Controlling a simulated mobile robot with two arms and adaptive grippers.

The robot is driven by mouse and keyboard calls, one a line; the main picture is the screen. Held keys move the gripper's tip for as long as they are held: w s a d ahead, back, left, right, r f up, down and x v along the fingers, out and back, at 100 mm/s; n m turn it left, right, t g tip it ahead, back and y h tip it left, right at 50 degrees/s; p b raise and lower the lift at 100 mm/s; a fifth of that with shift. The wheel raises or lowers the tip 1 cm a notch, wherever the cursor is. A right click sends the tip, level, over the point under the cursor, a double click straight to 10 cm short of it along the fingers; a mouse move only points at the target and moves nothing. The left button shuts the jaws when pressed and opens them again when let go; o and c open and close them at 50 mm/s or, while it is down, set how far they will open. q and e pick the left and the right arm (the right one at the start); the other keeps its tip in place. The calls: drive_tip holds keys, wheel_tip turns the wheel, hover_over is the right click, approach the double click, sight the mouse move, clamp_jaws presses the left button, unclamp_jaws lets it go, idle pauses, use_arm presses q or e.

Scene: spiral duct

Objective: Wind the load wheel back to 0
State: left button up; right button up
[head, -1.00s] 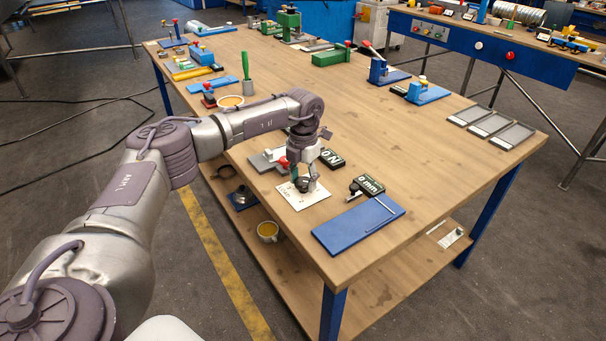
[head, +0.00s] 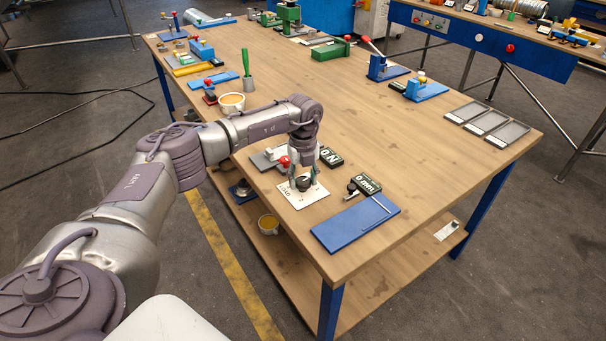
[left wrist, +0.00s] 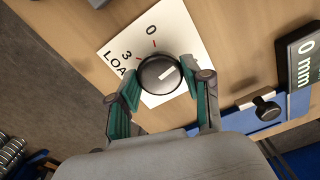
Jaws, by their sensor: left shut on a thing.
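The load wheel (left wrist: 157,75) is a round dark knob with a white pointer mark, on a white plate (left wrist: 188,37) lettered LOAD. In the left wrist view the plate shows a 0 and a 3 with red ticks. The white mark lies to the right of the wheel's middle, away from the 0 tick. My left gripper (left wrist: 160,88) is shut on the wheel, one teal-padded finger on each side. In the head view my left gripper (head: 303,182) points down over the plate (head: 312,196). My right gripper is not in view.
A black display reading 0 mm (head: 367,184) stands right of the plate, by a blue base (head: 345,228) with a small black knob. A sign ending in N (head: 330,156) and a red ball (head: 284,161) are close behind the gripper. The bench centre is clear.

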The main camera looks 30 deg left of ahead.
use_arm(q)
drive_tip(key=n+p, duration=0.1)
drive_tip(key=n, duration=0.1)
drive_tip(key=n+p, duration=0.1)
drive_tip(key=n, duration=0.1)
drive_tip(key=n+p, duration=0.1)
drive_tip(key=n, duration=0.1)
drive_tip(key=shift+w+r+p, duration=0.15)
drive_tip(key=shift+r+p, duration=0.15)
drive_tip(key=n+p, duration=0.1)
drive_tip(key=n, duration=0.2)
drive_tip(key=shift+p, duration=0.3)
drive_tip(key=shift+a+f+n+p, duration=0.1)
drive_tip(key=shift+n+p, duration=0.9)
drive_tip(key=shift+n, duration=0.7)
drive_tip(key=o, duration=0.9)
drive_tip(key=shift+o, duration=1.3)
drive_tip(key=shift+f, duration=0.15)
